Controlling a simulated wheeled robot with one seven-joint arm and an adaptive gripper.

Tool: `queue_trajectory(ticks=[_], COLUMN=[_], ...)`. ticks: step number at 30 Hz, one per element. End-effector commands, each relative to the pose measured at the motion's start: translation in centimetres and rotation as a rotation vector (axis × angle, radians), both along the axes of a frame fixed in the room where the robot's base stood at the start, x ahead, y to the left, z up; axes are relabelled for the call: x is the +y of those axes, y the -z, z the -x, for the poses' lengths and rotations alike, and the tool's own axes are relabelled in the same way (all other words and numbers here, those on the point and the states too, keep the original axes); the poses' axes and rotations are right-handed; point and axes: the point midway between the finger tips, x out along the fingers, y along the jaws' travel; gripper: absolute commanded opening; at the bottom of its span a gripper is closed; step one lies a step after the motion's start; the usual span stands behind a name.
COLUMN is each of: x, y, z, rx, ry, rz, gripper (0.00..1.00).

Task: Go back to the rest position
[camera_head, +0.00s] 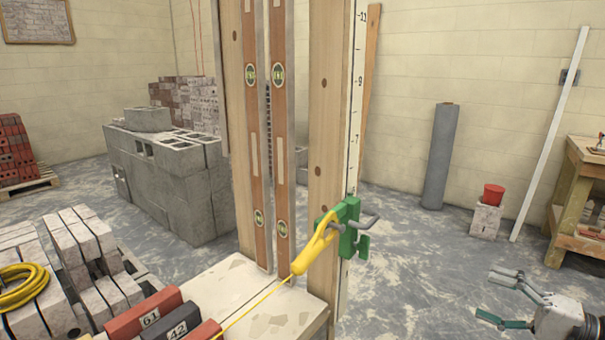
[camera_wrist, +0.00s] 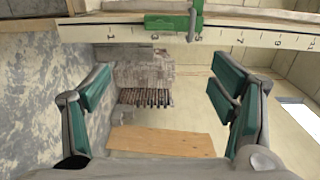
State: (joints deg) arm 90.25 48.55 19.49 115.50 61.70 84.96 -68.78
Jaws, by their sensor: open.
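My gripper (camera_head: 506,298) is at the lower right in the head view, to the right of the wooden posts and apart from them. In the wrist view my gripper (camera_wrist: 166,105) shows its two green-padded fingers spread wide with nothing between them. A green clamp (camera_head: 350,228) sits on the measuring post, with a yellow line holder (camera_head: 313,250) hanging on it and a yellow line running down to the lower left. The clamp also shows in the wrist view (camera_wrist: 168,22), at the top on the marked staff (camera_wrist: 120,33).
Wooden posts (camera_head: 325,150) with two levels (camera_head: 281,130) stand on a pale block. Grey blocks (camera_head: 170,180) and bricks (camera_head: 75,250) are on the left. Floor between is clear.

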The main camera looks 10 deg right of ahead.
Motion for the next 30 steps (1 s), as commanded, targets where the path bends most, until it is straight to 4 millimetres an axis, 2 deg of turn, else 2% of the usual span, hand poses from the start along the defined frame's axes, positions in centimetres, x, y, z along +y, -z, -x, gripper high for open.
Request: queue_trajectory(ticks=[10, 17, 23, 30], x=[2.7, 5.7, 9.6, 16.9], y=[-0.9, -2.0, -3.2, -5.5], z=[-0.7, -1.2, -1.4, -0.2], rx=[0.062, 0.133, 0.23, 0.419], ry=[-0.095, -0.199, -0.326, -0.545], rz=[0.028, 0.067, 0.128, 0.287], gripper=[0.78, 0.78, 0.78, 0.78])
